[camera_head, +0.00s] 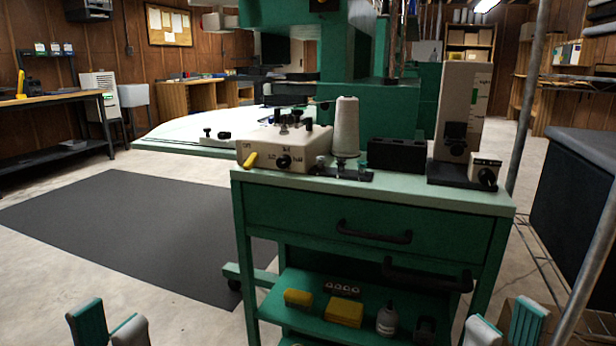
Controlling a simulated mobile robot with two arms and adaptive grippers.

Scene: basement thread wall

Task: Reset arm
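My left gripper (108,326) is at the bottom left edge of the head view, with its two teal and grey fingers apart and nothing between them. My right gripper (507,328) is at the bottom right, its fingers also apart and empty. Both are low in front of the green cart (372,232) and appear clear of it. The arms behind the fingers are out of the picture.
The cart top holds a cream control box (285,148), a white thread cone (345,128), a black block (397,156) and a tall meter (459,110). Metal poles (590,270) stand at right. A dark mat (135,232) covers open floor at left.

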